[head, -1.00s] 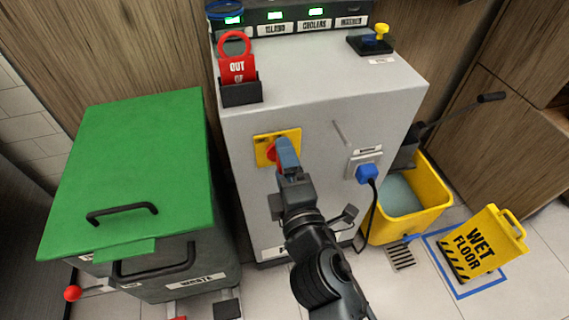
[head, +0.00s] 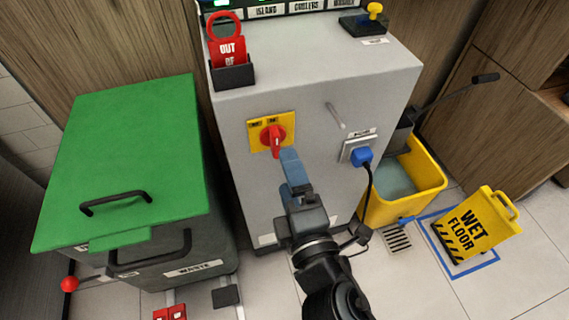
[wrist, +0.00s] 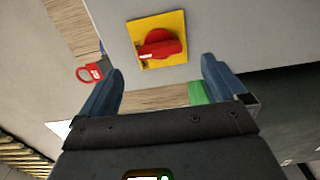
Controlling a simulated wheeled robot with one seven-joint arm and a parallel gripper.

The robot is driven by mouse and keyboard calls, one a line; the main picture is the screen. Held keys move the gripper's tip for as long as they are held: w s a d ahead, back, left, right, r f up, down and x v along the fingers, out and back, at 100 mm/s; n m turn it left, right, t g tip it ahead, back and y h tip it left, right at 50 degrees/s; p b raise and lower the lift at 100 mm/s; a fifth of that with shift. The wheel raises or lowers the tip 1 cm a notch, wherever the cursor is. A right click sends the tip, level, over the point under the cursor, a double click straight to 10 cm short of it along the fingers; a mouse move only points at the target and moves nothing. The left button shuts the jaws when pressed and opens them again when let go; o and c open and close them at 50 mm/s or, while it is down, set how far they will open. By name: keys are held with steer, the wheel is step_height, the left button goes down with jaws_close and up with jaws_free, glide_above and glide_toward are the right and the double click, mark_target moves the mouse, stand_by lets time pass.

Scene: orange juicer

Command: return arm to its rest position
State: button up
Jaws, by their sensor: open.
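My gripper (head: 290,172) is in front of the grey cabinet (head: 318,88), just below the red rotary switch (head: 272,138) on its yellow plate (head: 255,129). In the wrist view my gripper (wrist: 162,92) has its two blue fingers wide apart with nothing between them. The red switch (wrist: 158,46) and yellow plate (wrist: 141,25) lie beyond the fingertips there, apart from them. My arm reaches up from the bottom of the head view.
A green-lidded waste bin (head: 130,150) stands left of the cabinet. A blue plug (head: 361,156) with a hanging black cable is right of my gripper. A yellow mop bucket (head: 425,175) and wet floor sign (head: 478,225) stand right. A red tag (head: 229,50) sits on the cabinet.

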steer(key=shift+s, duration=0.35)
steer(key=shift+d, duration=0.1)
steer(key=s+d+m+g+h, duration=0.1)
steer(key=s+d+m+h, duration=0.1)
steer(key=s+d+m, duration=0.85)
steer(key=s+d+m+g+h, duration=0.1)
steer(key=s+d+m, duration=0.55)
steer(key=s, duration=0.75)
steer(key=s+d+r+m+h, duration=0.2)
steer(key=s+d+r+m, duration=0.1)
steer(key=s+m, duration=0.15)
step_height(320, 180, up, 15)
steer(key=p, duration=1.4)
steer(key=shift+s+d+g, duration=0.15)
steer(key=shift+s+g, duration=0.15)
steer(key=shift+s, duration=0.1)
